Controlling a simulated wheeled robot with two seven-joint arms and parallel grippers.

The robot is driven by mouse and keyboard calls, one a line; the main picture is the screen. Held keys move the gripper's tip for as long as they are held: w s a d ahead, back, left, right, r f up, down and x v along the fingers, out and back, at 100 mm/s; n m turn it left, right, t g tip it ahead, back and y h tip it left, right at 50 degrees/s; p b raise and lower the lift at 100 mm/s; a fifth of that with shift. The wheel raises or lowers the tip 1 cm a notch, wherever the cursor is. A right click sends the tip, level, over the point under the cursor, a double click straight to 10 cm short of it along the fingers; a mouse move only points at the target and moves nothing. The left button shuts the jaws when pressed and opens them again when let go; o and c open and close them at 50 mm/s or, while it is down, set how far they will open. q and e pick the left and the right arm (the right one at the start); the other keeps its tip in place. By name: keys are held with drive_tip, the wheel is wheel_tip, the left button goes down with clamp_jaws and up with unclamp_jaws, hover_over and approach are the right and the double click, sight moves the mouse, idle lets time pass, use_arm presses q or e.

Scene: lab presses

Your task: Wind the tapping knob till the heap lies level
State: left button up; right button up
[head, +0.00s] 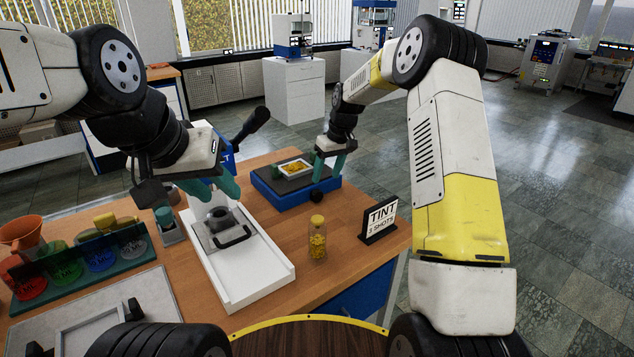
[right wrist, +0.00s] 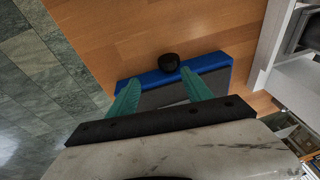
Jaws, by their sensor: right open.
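The tapping knob is a black round knob (head: 316,196) on the front side of a blue tapping base (head: 267,191). A small pale dish (head: 283,174) on the base holds a yellow-orange heap (head: 293,167); its levelness is too small to judge. My right gripper (head: 328,172) points down over the base's right part, its teal fingers apart and empty. In the right wrist view the knob (right wrist: 169,62) shows just beyond the open fingertips (right wrist: 160,78), apart from them. My left gripper (head: 214,190) hangs over the white press tray, its finger gap unclear.
A white tray (head: 274,285) with a metal die and black handle lies left of a yellow-filled bottle (head: 317,240). A TINT sign (head: 379,220) stands at right. A rack of coloured jars (head: 82,272) and an orange funnel (head: 20,233) are at left. Wood between bottle and base is clear.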

sight(319, 192)
drive_tip(key=a+f, duration=0.1)
drive_tip(key=f, duration=0.1)
drive_tip(key=f+t, duration=0.1)
drive_tip(key=f, duration=0.1)
drive_tip(key=s+a+f+t, duration=0.1)
drive_tip(key=f, duration=0.1)
drive_tip(key=shift+a+f, duration=0.35)
idle(0.3)
clamp_jaws()
